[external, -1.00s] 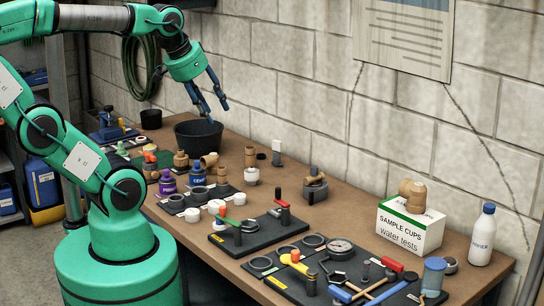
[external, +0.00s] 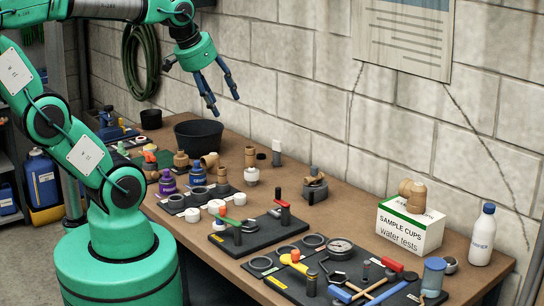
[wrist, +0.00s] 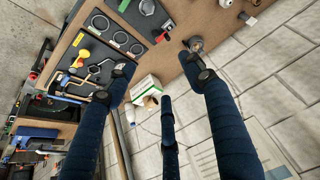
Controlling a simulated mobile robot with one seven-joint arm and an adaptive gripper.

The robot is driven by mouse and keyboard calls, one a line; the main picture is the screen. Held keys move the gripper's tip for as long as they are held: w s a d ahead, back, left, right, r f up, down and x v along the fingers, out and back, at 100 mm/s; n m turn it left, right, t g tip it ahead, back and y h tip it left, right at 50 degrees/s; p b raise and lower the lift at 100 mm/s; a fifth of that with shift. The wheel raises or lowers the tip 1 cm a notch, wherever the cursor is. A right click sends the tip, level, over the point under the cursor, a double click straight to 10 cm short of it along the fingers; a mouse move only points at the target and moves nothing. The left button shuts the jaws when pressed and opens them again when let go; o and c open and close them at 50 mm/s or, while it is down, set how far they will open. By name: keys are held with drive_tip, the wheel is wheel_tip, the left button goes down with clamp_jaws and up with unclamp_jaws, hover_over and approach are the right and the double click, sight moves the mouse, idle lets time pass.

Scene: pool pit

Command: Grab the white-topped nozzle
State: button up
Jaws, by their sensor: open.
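A small dark nozzle with a white top (external: 276,152) stands upright on the bench near the wall, right of the black tub. A small white-tipped thing at the top edge of the wrist view (wrist: 249,19) looks like this nozzle. My gripper (external: 224,102) is open and empty, its blue fingers pointing down. In the external view it hangs above the bench, up and left of the nozzle and clear of it. Its spread fingers also show in the wrist view.
A black tub (external: 199,137) stands to the left. Brown fittings (external: 250,157) and a white fitting (external: 251,176) stand near the nozzle. A dark fitting on a block (external: 314,184) is to its right. The block wall (external: 290,100) rises close behind.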

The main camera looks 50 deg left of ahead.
drive_tip(key=w+a+r+g+p, duration=0.1)
drive_tip(key=w+a+r, duration=0.15)
drive_tip(key=w, duration=0.55)
drive_tip(key=w+a+r+p, duration=0.2)
drive_tip(key=w+a, duration=0.1)
drive_tip(key=w, duration=0.5)
drive_tip(key=n+g+p, duration=0.2)
drive_tip(key=g+p, duration=0.1)
drive_tip(key=p, duration=0.5)
hover_over(276, 141)
drive_tip(key=s, duration=0.1)
wheel_tip(276, 141, down, 30)
drive_tip(key=shift+s+d+r, duration=0.15)
drive_tip(key=shift+w+f, duration=0.2)
drive_tip(key=shift+f, duration=1.2)
drive_tip(key=shift+w+f, duration=0.2)
drive_tip(key=shift+f, duration=1.25)
drive_tip(key=shift+w+f, duration=0.2)
drive_tip(key=shift+f, duration=1.2)
drive_tip(key=shift+f, duration=0.1)
